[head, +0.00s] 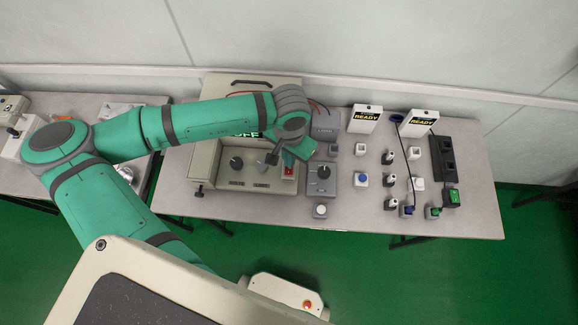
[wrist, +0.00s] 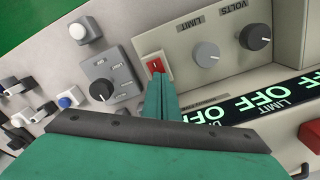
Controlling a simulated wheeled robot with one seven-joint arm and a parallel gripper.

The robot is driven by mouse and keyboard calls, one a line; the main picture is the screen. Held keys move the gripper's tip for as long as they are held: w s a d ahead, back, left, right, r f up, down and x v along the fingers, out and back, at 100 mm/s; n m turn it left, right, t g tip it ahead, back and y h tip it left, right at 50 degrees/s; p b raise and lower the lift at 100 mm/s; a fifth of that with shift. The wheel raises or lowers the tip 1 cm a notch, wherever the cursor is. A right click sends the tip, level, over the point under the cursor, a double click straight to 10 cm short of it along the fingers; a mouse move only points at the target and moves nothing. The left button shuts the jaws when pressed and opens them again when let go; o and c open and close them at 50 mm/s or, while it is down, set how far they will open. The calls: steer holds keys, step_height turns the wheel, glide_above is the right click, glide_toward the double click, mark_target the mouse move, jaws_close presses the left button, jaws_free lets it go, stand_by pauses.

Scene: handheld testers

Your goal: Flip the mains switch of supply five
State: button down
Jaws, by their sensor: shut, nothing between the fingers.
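A beige bench supply (head: 215,180) stands on the table, with knobs on its front panel. Its red rocker switch (wrist: 155,65) is at the panel's end in the wrist view; it also shows in the head view (head: 289,170). The supply's display (wrist: 265,105) reads OFF in green letters. My gripper (wrist: 158,76) is shut and empty, its fingertips at the red switch's lower edge. I cannot tell whether they touch it. In the head view my gripper (head: 287,157) is partly hidden by my arm. No number five is legible on the supply.
A grey box with a black knob (head: 322,178) stands right beside the supply. Further right are several small button and switch boxes, two READY signs (head: 365,118) and a black socket strip (head: 443,158). A white-topped button box (head: 320,210) sits near the front edge.

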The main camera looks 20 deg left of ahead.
step_height(320, 180, up, 7)
stand_by(1.0)
stand_by(0.4)
